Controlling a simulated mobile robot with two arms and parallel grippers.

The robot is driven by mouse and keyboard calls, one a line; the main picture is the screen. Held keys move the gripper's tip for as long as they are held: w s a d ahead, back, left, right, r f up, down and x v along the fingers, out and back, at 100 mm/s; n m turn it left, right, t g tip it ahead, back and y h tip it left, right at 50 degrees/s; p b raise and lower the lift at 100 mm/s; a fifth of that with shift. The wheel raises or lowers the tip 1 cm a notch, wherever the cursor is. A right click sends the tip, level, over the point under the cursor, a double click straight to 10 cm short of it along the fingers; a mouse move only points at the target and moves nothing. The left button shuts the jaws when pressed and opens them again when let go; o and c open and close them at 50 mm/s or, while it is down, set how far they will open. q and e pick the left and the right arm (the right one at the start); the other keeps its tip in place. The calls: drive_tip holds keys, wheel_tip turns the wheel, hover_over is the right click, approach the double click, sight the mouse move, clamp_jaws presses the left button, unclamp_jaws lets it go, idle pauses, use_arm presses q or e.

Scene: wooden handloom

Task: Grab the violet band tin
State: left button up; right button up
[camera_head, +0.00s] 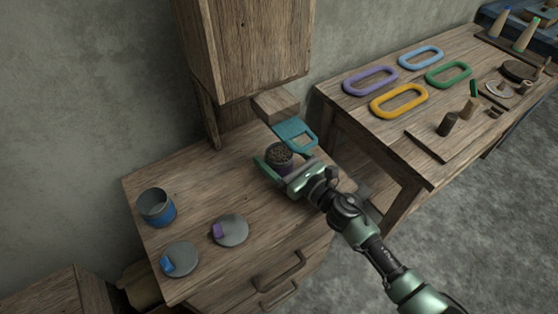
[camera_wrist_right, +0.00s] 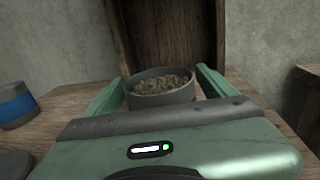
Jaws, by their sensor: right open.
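The violet band tin (camera_head: 279,153) is a grey, round, open tin filled with brown grains, standing on the wooden cabinet top. A little of its violet band shows beside my gripper in the head view. My right gripper (camera_head: 280,163) is open, with one finger on either side of the tin. In the right wrist view the tin (camera_wrist_right: 160,88) sits between the two green fingers, with narrow gaps at its sides. Its lower part is hidden by the gripper body there. My left gripper is not in view.
A blue band tin (camera_head: 157,208) stands at the left of the cabinet top (camera_head: 190,225). Two grey lids, with a violet (camera_head: 218,231) and a blue (camera_head: 167,264) tab, lie in front. A teal handled piece (camera_head: 296,135) is just behind the tin. A table with coloured rings stands right.

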drive_tip(key=x, duration=0.2)
drive_tip(key=shift+w+a, duration=0.3)
drive_tip(key=c, duration=1.6)
drive_tip(key=shift+r, duration=0.15)
